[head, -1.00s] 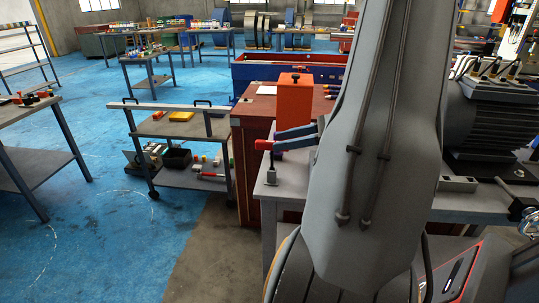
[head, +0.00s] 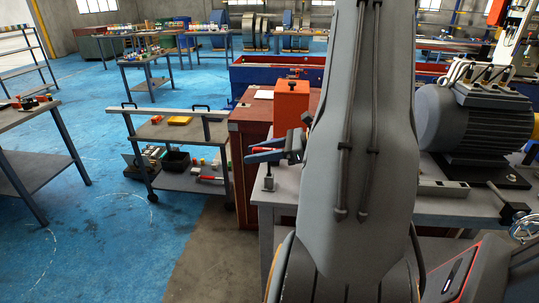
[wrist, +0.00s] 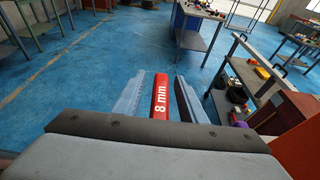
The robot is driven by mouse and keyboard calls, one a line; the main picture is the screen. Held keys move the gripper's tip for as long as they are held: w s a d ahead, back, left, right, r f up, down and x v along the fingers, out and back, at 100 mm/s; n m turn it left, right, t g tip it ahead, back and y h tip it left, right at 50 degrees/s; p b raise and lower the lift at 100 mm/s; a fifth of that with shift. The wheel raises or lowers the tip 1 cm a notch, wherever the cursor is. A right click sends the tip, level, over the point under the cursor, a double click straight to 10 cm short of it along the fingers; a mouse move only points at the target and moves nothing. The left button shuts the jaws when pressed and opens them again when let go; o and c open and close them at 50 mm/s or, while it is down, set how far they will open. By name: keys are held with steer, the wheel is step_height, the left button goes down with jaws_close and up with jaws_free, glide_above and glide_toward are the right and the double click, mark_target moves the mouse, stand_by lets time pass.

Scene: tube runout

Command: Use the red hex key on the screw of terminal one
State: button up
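The red hex key's handle, marked "8 mm" (wrist: 160,98), lies lengthwise between my gripper's two fingers (wrist: 158,95) in the wrist view. Blue floor shows on both sides of the handle, so the fingers look apart from it. In the head view the red handle (head: 266,149) is level above a small grey post stand (head: 268,183) at the near left corner of the workbench. My gripper is open around it there. The key's shaft is hidden. The terminal one screw cannot be made out; a grey motor (head: 478,120) with cables on top stands at the right.
An orange box (head: 291,103) stands on a brown cabinet (head: 247,113) just behind my gripper. A trolley (head: 185,178) with small items stands to the left. My own arm hides the middle of the bench.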

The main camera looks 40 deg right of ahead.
jaws_close()
steer(key=shift+r, duration=0.1)
steer(key=shift+r+b, duration=1.05)
steer(key=shift+r, duration=3.85)
steer(key=c, duration=0.7)
jaws_free()
steer(key=shift+c, duration=0.2)
jaws_close()
